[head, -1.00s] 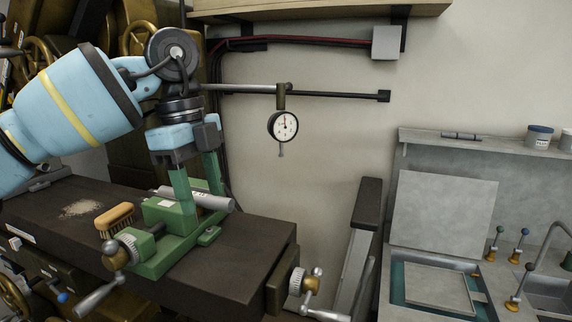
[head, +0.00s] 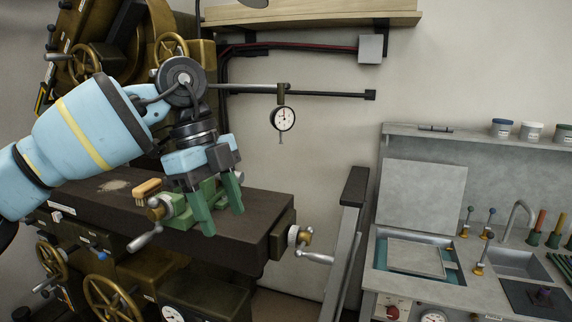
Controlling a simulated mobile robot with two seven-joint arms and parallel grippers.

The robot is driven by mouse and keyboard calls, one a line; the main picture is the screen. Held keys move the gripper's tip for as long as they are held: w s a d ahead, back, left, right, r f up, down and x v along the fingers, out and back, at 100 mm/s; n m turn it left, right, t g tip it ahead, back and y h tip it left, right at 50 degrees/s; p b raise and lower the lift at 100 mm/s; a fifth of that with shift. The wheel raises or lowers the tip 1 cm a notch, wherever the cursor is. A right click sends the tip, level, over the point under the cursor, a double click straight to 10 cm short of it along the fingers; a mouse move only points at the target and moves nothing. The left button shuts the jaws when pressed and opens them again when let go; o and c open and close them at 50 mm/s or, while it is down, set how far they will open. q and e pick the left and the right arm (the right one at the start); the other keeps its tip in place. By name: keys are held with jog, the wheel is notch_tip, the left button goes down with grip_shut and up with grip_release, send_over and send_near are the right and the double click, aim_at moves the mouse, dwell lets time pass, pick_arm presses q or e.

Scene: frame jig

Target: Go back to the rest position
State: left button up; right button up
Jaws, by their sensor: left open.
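My left gripper (head: 222,218) hangs from the pale blue arm at the left, its two green fingers pointing down and apart. Nothing shows between the fingertips. It appears in front of a green vise (head: 180,212) on the dark machine table (head: 245,222), overlapping it in the picture. The fingers hide much of the vise, and I cannot make out the grey cylinder there. My right gripper is out of view.
A wooden brush (head: 147,187) lies left of the vise, near pale shavings (head: 114,186). A dial gauge (head: 283,119) hangs from a bar behind. A crank handle (head: 316,257) juts from the table's right end. A grey sink bench (head: 420,200) stands at right.

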pick_arm(q)
jog(key=s+d+f+m+g+h, duration=0.25)
jog(key=d+f+h, duration=0.25)
jog(key=d+h, duration=0.25)
jog(key=s+d+f+m+g+h, duration=0.2)
jog(key=s+d+f+g+h, duration=0.1)
jog(key=d+f+h, duration=0.4)
jog(key=w+a+f+n+t+y, duration=0.1)
jog(key=a+f+n+t+y, duration=0.3)
jog(key=a+f+n+t, duration=0.55)
jog(key=w+a+f+n+t+y, duration=0.1)
jog(key=a+f+n+t+y, duration=0.35)
jog(key=f+n+t, duration=0.95)
jog(key=s+a+f+n+g+y, duration=0.1)
jog(key=s+a+f+g+y, duration=0.2)
jog(key=s+f, duration=0.6)
jog(key=s+a+f+n+g+y, duration=0.1)
jog(key=s+a+f+g+y, duration=0.3)
jog(key=s+a+f, duration=0.4)
jog(key=s+f, duration=0.2)
jog(key=s, duration=0.2)
